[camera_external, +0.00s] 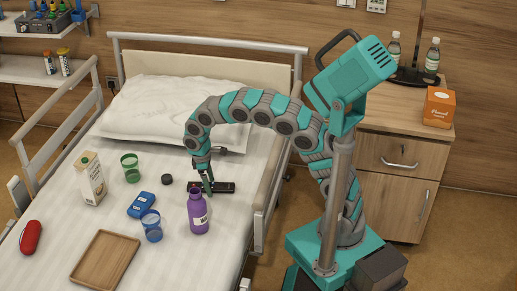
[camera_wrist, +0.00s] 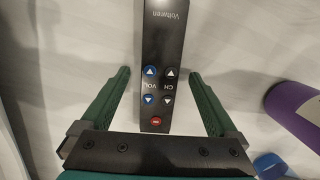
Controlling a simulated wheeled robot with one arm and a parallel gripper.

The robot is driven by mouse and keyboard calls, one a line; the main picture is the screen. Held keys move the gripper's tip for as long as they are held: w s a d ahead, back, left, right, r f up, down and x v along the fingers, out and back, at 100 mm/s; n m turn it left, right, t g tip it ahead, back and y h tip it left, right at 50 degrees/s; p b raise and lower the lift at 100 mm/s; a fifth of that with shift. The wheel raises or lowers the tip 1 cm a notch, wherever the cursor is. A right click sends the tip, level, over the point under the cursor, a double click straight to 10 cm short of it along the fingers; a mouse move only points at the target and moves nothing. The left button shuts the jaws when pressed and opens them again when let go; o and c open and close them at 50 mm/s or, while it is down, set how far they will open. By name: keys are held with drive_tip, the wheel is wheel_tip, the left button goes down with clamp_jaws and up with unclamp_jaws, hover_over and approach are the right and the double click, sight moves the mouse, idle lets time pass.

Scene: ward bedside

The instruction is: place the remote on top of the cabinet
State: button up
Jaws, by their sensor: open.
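The remote (camera_external: 224,188) is black and lies flat on the white bed, just behind the purple bottle. In the wrist view the remote (camera_wrist: 160,65) runs between the two green fingers, with coloured buttons facing me and free space on both sides. My gripper (camera_external: 207,187) points down over the remote and is open; it also shows in the wrist view (camera_wrist: 160,92). The fingers do not grip it. The wooden cabinet (camera_external: 400,160) stands right of the bed, behind my arm.
A purple bottle (camera_external: 198,213) stands close in front of my gripper. A black cap (camera_external: 167,179), blue cup (camera_external: 151,226), blue device (camera_external: 141,205), green cup (camera_external: 130,168), carton (camera_external: 90,180) and tray (camera_external: 105,260) are to the left. Bottles (camera_external: 432,58) and an orange box (camera_external: 439,107) occupy the cabinet top.

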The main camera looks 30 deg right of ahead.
drive_tip(key=shift+c, duration=0.2)
clamp_jaws()
idle(0.5)
